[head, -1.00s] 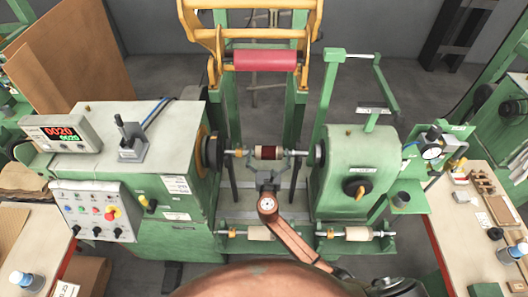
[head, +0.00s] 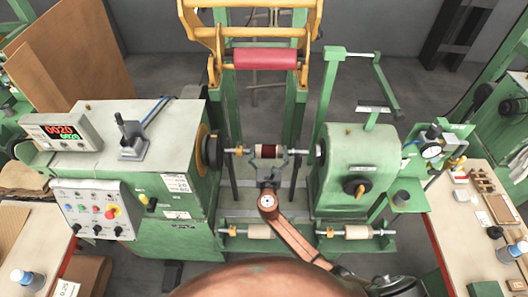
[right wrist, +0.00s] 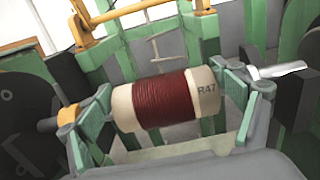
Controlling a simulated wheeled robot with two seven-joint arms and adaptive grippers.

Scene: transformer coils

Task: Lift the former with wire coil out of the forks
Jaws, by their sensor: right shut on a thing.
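The former with wire coil (head: 267,149) lies level on a shaft line between the headstock at left and the tailstock at right. It has cream ends and a dark red winding; in the right wrist view (right wrist: 160,99) its right end reads R47. My right gripper (head: 268,162) comes from below in the head view and is shut on the former, with a finger near each end. An orange collar (right wrist: 68,115) and shaft stub sit beyond the former's left end. Whether the shaft still rests in the forks cannot be told. My left gripper is not in view.
The green headstock cabinet (head: 150,180) and tailstock (head: 360,170) flank the former closely. A yellow frame with a red roller (head: 265,59) stands behind. Two more cream formers, left (head: 260,232) and right (head: 357,232), rest on a lower rail. A bench (head: 450,220) is at right.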

